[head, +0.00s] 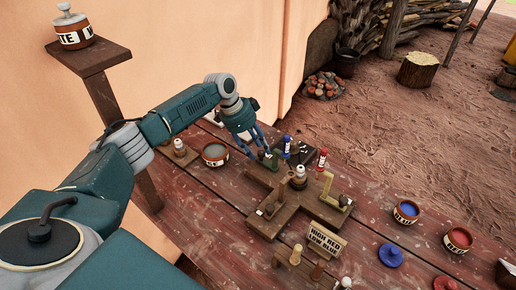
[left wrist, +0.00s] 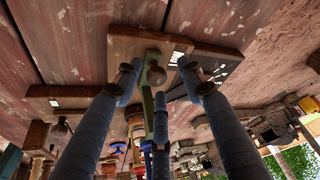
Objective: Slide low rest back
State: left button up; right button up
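A cross-shaped wooden fixture (head: 290,205) lies on the red plank table. A dark green upright rest (head: 273,160) stands on its far left arm, and a yellow-green rest (head: 326,185) stands on its right arm. My left gripper (head: 262,150) is low over the far left arm, by the green rest. In the left wrist view, its blue fingers (left wrist: 160,82) are spread around a round knob (left wrist: 156,75) on the green rest (left wrist: 152,105). I cannot tell whether they touch it. My right gripper is not in view.
A blue-banded bottle (head: 286,145) and a red-banded bottle (head: 322,158) stand behind the fixture. A sign (head: 326,239) reads "HIGH RED LOW BLUE". Blue (head: 406,212) and red (head: 458,239) paint pots stand at right.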

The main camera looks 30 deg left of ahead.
pick_arm(q)
jog(key=v, duration=0.7)
jog(key=shift+r, duration=0.25)
jog(key=shift+a+f, duration=0.1)
